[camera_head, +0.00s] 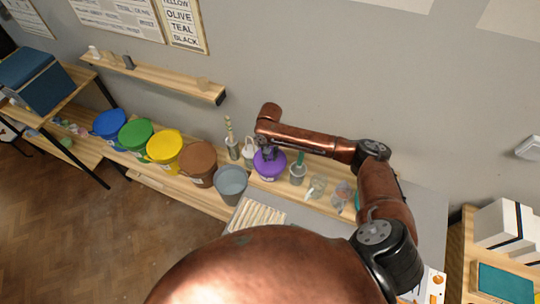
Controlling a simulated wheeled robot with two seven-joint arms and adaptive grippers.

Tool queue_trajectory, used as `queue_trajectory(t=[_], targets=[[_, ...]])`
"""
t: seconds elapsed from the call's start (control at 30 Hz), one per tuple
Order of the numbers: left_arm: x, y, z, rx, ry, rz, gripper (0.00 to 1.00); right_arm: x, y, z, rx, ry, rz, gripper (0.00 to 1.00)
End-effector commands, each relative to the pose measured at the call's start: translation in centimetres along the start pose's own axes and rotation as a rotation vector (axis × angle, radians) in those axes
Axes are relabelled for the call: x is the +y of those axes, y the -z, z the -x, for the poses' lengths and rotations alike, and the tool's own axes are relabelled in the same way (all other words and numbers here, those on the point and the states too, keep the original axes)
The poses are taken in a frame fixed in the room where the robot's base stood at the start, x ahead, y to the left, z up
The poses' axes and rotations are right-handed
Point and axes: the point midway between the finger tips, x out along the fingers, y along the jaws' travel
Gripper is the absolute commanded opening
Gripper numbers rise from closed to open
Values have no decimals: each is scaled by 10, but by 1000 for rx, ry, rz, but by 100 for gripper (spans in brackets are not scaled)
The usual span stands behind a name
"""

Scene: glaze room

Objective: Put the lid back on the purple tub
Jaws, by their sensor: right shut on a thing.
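The purple tub (269,172) stands on the wooden bench against the wall, with a pale label on its front. My right gripper (267,153) points down over the tub from my copper right arm. It is shut on what looks like the tub's purple lid (262,159), at the tub's top. The gripper and arm hide part of the lid, and I cannot tell whether it sits flat on the rim or just above it. My left gripper is not in view.
A grey bucket (231,182) and a brown tub (198,160) stand left of the purple tub, with yellow, green and blue tubs beyond. A jar with a green-handled tool (298,173) and glass jars (317,186) stand close on the right. A wall shelf (160,79) is above left.

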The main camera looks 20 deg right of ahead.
Motion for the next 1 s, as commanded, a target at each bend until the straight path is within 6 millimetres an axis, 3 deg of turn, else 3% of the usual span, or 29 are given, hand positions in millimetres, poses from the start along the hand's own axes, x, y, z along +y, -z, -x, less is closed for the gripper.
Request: queue_trajectory(t=[1.0], targets=[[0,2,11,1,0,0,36,-1,0,0,-1,1,0,0]])
